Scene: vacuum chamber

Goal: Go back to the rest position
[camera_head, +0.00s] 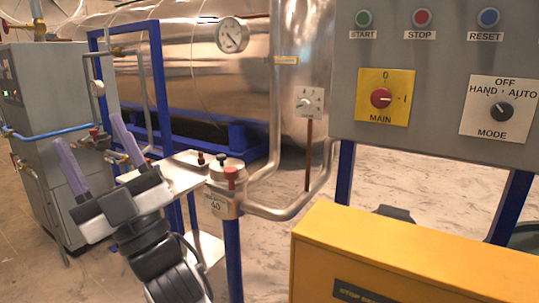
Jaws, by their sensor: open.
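My gripper (99,154) is at the lower left of the head view, at the end of my dark arm link. Its two purple-grey fingers point up and away from me and stand wide apart. It is open, with nothing seen between the fingers. Behind the fingers in the picture are a grey cabinet and a blue frame; I cannot tell how far off they are. A small metal shelf (176,178) lies just right of the gripper in the picture. No rest position is marked in view.
A grey control panel (440,120) with buttons and switches fills the upper right. A yellow box (410,262) stands at lower right. A blue post (233,262) carries a pipe and a red-topped valve (231,174). A shiny tank (190,75) lies behind. Floor (25,245) shows at lower left.

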